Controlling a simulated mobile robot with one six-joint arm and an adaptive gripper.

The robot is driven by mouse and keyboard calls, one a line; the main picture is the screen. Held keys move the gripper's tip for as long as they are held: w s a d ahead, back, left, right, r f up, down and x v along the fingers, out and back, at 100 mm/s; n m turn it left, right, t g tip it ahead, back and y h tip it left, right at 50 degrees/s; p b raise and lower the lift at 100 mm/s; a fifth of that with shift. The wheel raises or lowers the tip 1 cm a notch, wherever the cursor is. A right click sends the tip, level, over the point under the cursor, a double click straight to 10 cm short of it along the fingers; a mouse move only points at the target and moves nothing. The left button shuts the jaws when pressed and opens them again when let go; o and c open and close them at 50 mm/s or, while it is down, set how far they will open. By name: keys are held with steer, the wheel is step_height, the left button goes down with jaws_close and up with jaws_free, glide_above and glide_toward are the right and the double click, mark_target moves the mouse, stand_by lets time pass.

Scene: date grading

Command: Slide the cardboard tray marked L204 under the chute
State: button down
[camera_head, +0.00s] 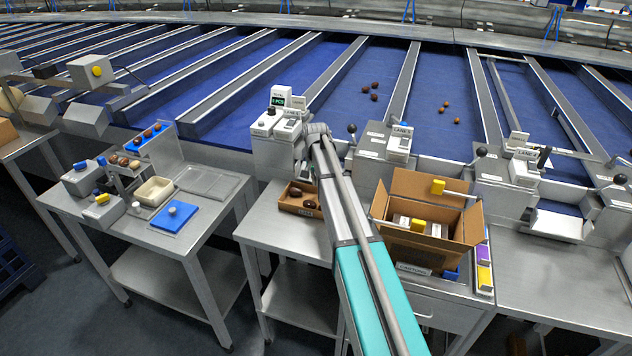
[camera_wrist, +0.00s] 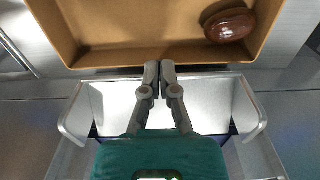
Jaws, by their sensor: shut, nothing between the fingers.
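The cardboard tray (camera_head: 285,206) stands on a steel table beside the lane machine, with dark dates in it. A mark on its near wall is too small to read surely. In the wrist view the tray wall (camera_wrist: 110,57) crosses the top, with one glossy brown date (camera_wrist: 230,25) inside. My gripper (camera_wrist: 160,68) is shut and empty, fingertips at the tray's rim; I cannot tell whether they touch it. A pale metal chute (camera_wrist: 215,92) lies below the fingers in that view, next to the tray. In the head view my arm hides the gripper and most of the chute.
An open carton (camera_head: 405,243) with boxes inside stands right of my arm. A scale-like machine (camera_head: 286,125) with a green display stands behind the tray. Left is a table with a blue pad (camera_head: 174,217).

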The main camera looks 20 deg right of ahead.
steer(key=shift+r+p, duration=2.5)
steer(key=shift+r, duration=0.3)
steer(key=s+a+n, duration=0.2)
steer(key=s+a, duration=0.1)
steer(key=s, duration=0.7)
steer(key=s+a+n, duration=0.2)
steer(key=s+a, duration=0.1)
steer(key=s, duration=0.8)
steer(key=s+a+n, duration=0.3)
steer(key=s+a, duration=0.1)
steer(key=s, duration=0.6)
steer(key=shift+s, duration=0.4)
